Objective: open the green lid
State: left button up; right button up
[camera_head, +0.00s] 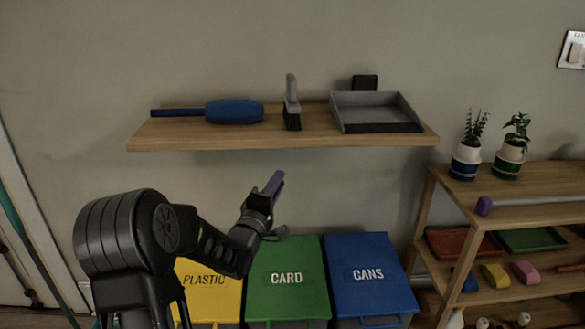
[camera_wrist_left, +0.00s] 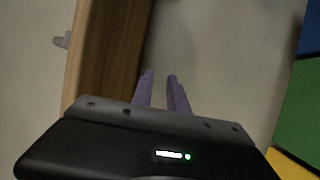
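The green lid (camera_head: 290,304), marked CARD, lies shut and flat on the middle bin, between a yellow lid and a blue lid. Its near edge is at the bottom of the head view. The lid also shows at the right edge of the left wrist view (camera_wrist_left: 300,108). My left gripper (camera_head: 276,181) is above and behind the lid, in front of the wall and under the wall shelf. Its purple fingers (camera_wrist_left: 160,76) are a little apart in the left wrist view, with nothing between them. My right gripper is not in view.
The yellow PLASTIC lid (camera_head: 218,300) is partly behind my arm. The blue CANS lid (camera_head: 370,300) is to the right. A wooden wall shelf (camera_head: 230,136) holding a brush and dustpan (camera_head: 376,108) is close above my gripper. A rack (camera_head: 530,212) stands right.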

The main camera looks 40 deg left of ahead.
pick_arm(q)
jog(key=shift+w, duration=0.1)
jog(key=x, duration=0.7)
jog(key=shift+w+a+p, duration=0.15)
jog(key=shift+w+p, duration=0.15)
jog(key=shift+c, duration=0.6)
grip_shut()
jog(key=shift+c, duration=1.4)
grip_release()
jog(key=o, duration=0.4)
